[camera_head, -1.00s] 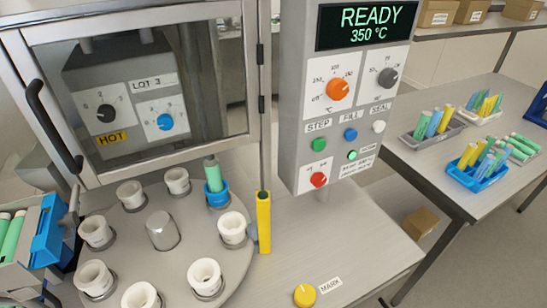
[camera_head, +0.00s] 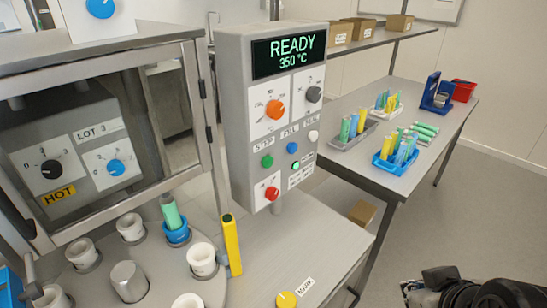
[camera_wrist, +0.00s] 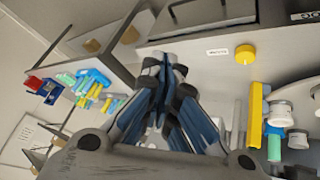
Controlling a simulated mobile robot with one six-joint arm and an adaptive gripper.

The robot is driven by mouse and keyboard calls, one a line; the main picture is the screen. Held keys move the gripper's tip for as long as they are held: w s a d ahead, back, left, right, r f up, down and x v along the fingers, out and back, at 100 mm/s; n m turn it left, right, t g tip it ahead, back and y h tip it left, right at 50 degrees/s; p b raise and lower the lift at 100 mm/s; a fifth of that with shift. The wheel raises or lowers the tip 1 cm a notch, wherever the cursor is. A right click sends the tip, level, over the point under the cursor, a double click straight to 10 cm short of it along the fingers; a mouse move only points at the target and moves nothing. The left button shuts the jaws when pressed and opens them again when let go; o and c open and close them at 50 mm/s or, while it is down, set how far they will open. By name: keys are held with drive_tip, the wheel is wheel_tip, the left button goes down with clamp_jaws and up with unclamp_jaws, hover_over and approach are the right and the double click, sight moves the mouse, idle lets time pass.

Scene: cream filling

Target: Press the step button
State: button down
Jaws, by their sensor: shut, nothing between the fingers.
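The green step button (camera_head: 267,161) sits on the grey control panel (camera_head: 236,110), under the label STEP. The blue fill button (camera_head: 292,148) and a white seal button (camera_head: 313,135) are to its right. The display reads READY 350 °C. In the wrist view my gripper (camera_wrist: 163,62) is shut and empty, its fingertips together. The step button does not show in that view. In the head view dark parts of my arm show at the lower right, well apart from the panel.
A yellow post (camera_head: 231,245) stands beside the carousel of white cups. A side table (camera_head: 350,150) holds trays of tubes. Open floor lies at right.

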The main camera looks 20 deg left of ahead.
sight(267, 162)
drive_tip(key=w+a+r+n+t+y+p, duration=0.1)
drive_tip(key=w+a+n+t+y+p, duration=0.1)
drive_tip(key=w+a+n, duration=0.6)
drive_tip(key=w+a+r+n+t+y+p, duration=0.2)
drive_tip(key=w+a+n+t, duration=0.3)
drive_tip(key=a+n, duration=0.9)
drive_tip(key=w+n+y+p, duration=0.1)
drive_tip(key=w, duration=0.2)
drive_tip(key=shift+w, duration=0.3)
drive_tip(key=shift+r, duration=0.1)
drive_tip(key=w+a+p, duration=0.2)
drive_tip(key=w+a, duration=0.1)
drive_tip(key=a, duration=0.5)
drive_tip(key=shift+w, duration=0.2)
drive_tip(key=shift+a, duration=0.1)
drive_tip(key=shift+w+a, duration=0.15)
drive_tip(key=shift+a, duration=0.15)
